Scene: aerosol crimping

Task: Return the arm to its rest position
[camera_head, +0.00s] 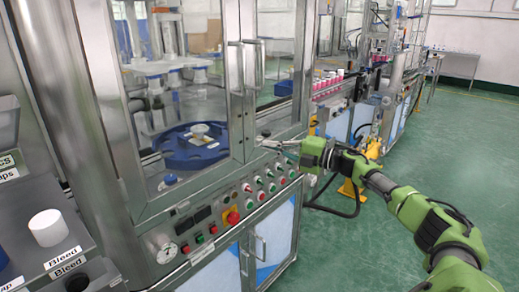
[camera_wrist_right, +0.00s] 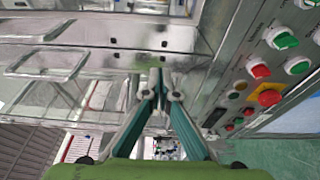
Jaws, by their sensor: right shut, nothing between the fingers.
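My right arm (camera_head: 405,205), green with dark joints, reaches in from the lower right of the head view. Its gripper (camera_head: 272,144) is at the front of the machine cabinet, just above the control panel and below the door handles. The head view does not show clearly whether it touches the frame. In the right wrist view the gripper (camera_wrist_right: 161,92) has its two fingers together with nothing between them. My left gripper is not in view.
The machine cabinet (camera_head: 144,215) has glass doors with upright handles (camera_head: 249,65) and a blue round table (camera_head: 190,158) inside. Its control panel has a red emergency button (camera_head: 233,217). A white cap (camera_head: 48,228) stands at left. Green floor (camera_head: 420,150) is clear at right.

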